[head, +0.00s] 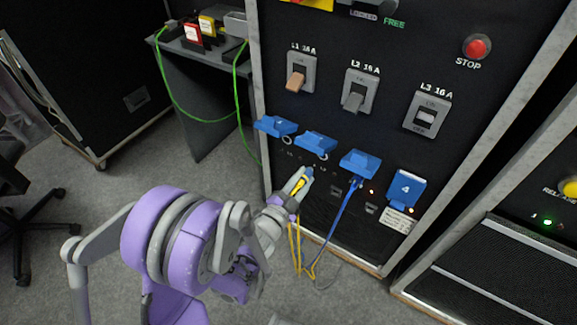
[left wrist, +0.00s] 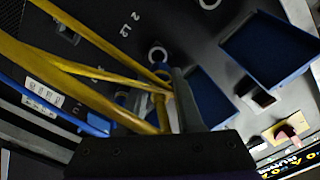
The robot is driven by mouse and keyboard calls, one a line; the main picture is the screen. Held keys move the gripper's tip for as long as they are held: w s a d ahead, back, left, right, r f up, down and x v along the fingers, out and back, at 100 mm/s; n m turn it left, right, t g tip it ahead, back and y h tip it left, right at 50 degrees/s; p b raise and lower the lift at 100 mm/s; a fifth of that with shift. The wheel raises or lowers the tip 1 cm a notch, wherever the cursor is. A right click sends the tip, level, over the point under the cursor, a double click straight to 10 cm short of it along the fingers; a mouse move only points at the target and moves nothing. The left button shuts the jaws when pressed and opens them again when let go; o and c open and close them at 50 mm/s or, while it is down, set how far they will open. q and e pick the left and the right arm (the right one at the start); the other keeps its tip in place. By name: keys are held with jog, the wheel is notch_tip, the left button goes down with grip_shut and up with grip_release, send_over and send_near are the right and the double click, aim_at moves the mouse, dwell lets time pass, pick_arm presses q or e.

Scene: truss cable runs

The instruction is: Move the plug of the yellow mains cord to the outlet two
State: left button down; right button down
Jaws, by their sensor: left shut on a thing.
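The yellow mains cord's plug (head: 299,185) is held in my left gripper (head: 304,177), in front of the panel just below the second blue lid (head: 316,142). The yellow cord (head: 297,250) hangs from it in a loop toward the floor. In the left wrist view the yellow cord (left wrist: 85,68) runs across from the upper left to the jaws, beside a dark finger (left wrist: 187,100). Whether the plug touches the outlet two socket is hidden by the gripper. My right gripper is not in view.
Other blue lids are the first (head: 276,126), third (head: 360,164) and fourth (head: 406,188). A blue cord (head: 339,214) hangs from the third outlet. Breaker switches (head: 359,92) sit above. Green cords (head: 239,108) drape from a grey table (head: 203,70) at left.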

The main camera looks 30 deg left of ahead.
aim_at(312, 169)
pick_arm(q)
jog(key=shift+d, duration=0.3)
jog(key=shift+w+d+p, duration=0.15)
jog(key=shift+w+p, duration=0.45)
jog(key=shift+w, duration=2.15)
jog(key=shift+w+d+b, duration=0.1)
jog(key=shift+w+b, duration=0.2)
jog(key=shift+w, duration=0.55)
jog(key=shift+m+b, duration=0.3)
jog(key=shift+m, duration=1.1)
jog(key=shift+w, duration=0.1)
jog(key=shift+m+b, duration=0.4)
jog(key=shift+m, duration=1)
jog(key=shift+w, duration=0.1)
